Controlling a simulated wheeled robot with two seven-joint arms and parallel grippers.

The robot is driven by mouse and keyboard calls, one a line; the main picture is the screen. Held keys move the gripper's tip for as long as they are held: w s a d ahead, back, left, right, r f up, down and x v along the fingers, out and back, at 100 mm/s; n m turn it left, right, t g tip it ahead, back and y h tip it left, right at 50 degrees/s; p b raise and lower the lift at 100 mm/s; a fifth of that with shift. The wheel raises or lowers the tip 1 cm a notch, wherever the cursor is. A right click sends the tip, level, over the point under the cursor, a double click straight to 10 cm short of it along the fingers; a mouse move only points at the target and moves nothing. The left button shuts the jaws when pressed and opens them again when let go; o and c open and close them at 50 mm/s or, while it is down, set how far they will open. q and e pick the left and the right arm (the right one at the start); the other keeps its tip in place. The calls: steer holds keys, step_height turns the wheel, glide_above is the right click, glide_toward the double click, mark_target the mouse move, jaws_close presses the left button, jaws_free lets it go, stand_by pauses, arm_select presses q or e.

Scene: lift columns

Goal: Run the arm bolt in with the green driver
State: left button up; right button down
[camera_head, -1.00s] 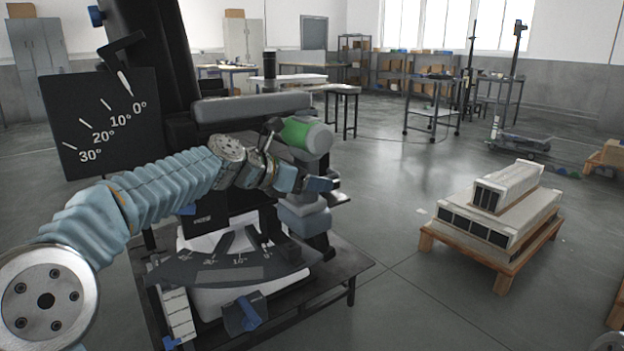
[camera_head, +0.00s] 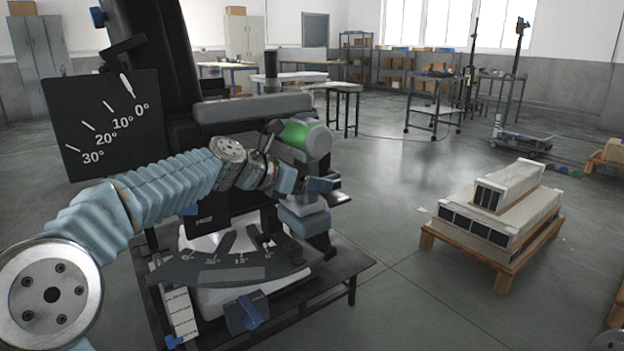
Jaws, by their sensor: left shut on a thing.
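The green driver (camera_head: 296,133) has a green band and a grey rounded end, and sits at the column's right side. My left gripper (camera_head: 275,140) is shut on it; the fingers are partly hidden by the wrist. The driver's lower part, with a blue-grey body (camera_head: 306,216), shows below my wrist. The arm bolt is not clearly visible; the driver and my arm cover that area. The dark column (camera_head: 150,50) stands behind my left arm, with a horizontal grey arm (camera_head: 252,107) reaching right. My right gripper is not in view.
A black angle plate (camera_head: 108,125) stands at the left. A pallet (camera_head: 484,258) with grey blocks stands at the right. The floor between is clear.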

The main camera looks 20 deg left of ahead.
arm_select(q)
steer(key=shift+w+a+r+p, duration=0.1)
steer(key=shift+a+r+p, duration=0.1)
steer(key=shift+p, duration=0.1)
stand_by(0.4)
steer(key=shift+d+f, duration=0.1)
steer(key=shift+s+d, duration=0.8)
steer(key=shift+d, duration=0.15)
steer(key=shift+s+d, duration=0.75)
steer(key=shift+d, duration=0.2)
steer(key=shift+d, duration=0.1)
steer(key=s+d+p, duration=0.1)
steer(key=s+d, duration=0.1)
steer(key=d, duration=0.1)
steer(key=shift+s, duration=0.2)
